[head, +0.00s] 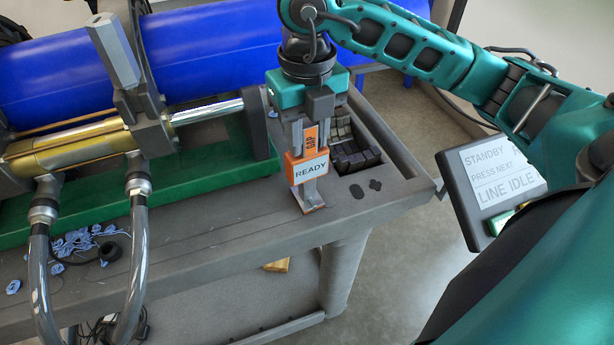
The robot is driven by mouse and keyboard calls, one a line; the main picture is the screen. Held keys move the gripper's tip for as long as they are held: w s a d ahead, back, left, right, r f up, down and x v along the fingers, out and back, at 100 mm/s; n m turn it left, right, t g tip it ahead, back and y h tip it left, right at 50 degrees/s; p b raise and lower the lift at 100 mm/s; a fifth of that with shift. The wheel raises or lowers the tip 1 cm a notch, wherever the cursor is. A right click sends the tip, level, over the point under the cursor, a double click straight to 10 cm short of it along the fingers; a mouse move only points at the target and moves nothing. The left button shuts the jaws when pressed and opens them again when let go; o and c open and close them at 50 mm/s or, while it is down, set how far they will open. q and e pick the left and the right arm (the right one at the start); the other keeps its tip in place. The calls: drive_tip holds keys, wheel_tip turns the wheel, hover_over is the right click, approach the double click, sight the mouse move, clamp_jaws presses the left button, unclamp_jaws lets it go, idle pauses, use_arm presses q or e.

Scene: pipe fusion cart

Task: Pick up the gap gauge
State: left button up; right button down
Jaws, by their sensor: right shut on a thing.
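The gauge's lower end is over the cart top (240,222), near the right end. I cannot tell whether it touches the surface. My left gripper is not in view.
A compartment of dark blocks (355,158) lies right behind the gauge. Left are a green rail (200,184), a brass cylinder (70,147), hoses (138,260) and blue shavings (85,240). A blue pipe (210,45) runs behind. A "STANDBY" panel (497,180) stands right.

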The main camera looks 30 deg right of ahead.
drive_tip(key=shift+r, duration=0.1)
idle(0.4)
drive_tip(key=shift+r, duration=0.4)
wheel_tip(320, 180, up, 19)
drive_tip(key=p, duration=0.4)
